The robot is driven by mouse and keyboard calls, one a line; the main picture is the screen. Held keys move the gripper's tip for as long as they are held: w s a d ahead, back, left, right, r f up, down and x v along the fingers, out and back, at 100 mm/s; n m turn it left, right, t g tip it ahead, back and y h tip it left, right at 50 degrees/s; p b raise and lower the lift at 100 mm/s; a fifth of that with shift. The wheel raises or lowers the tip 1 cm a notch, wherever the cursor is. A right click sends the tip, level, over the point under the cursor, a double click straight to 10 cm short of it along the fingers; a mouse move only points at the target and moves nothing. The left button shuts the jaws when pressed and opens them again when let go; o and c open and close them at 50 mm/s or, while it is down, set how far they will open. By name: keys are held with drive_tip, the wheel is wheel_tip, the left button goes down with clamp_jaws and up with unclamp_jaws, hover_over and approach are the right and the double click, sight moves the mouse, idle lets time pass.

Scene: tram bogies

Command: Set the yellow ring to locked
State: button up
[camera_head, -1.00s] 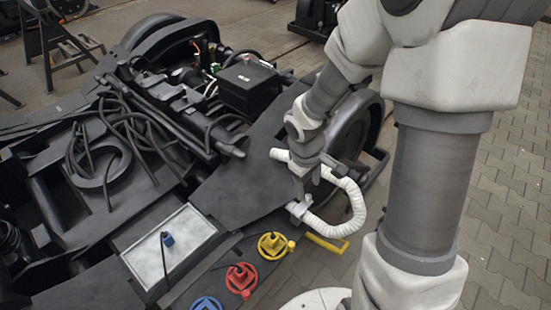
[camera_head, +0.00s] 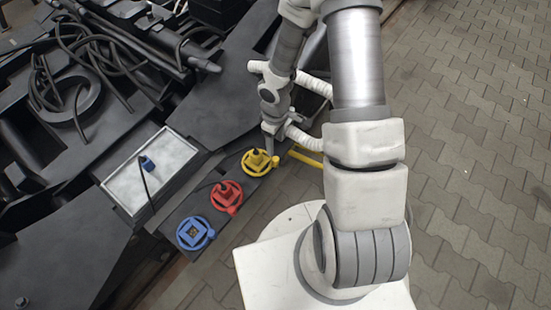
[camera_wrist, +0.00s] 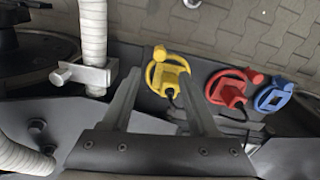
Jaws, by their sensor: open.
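The yellow ring (camera_head: 256,162) sits around a yellow plug on the dark panel, at the right end of a row. A round knob sticks out at its right side in the head view. In the wrist view the yellow ring (camera_wrist: 166,74) shows just beyond the fingertips, with its knob at the top. My gripper (camera_wrist: 160,82) is open and empty, its two fingers on either side of the ring's lower part in the picture. In the head view my gripper (camera_head: 270,140) is above the ring. I cannot tell whether the fingers touch it.
A red ring (camera_head: 226,195) with a plug and a blue ring (camera_head: 195,233) with an empty socket are on the same panel. A white tray (camera_head: 118,176) holds a blue plug (camera_head: 147,163). A white hose (camera_wrist: 94,35) in a clamp (camera_wrist: 84,75) is near the gripper.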

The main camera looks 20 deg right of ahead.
sight(275, 159)
wheel_tip(275, 159, down, 9)
drive_tip(key=b, duration=0.2)
drive_tip(key=shift+r+b, duration=0.1)
drive_tip(key=shift+b, duration=0.3)
clamp_jaws()
idle(1.1)
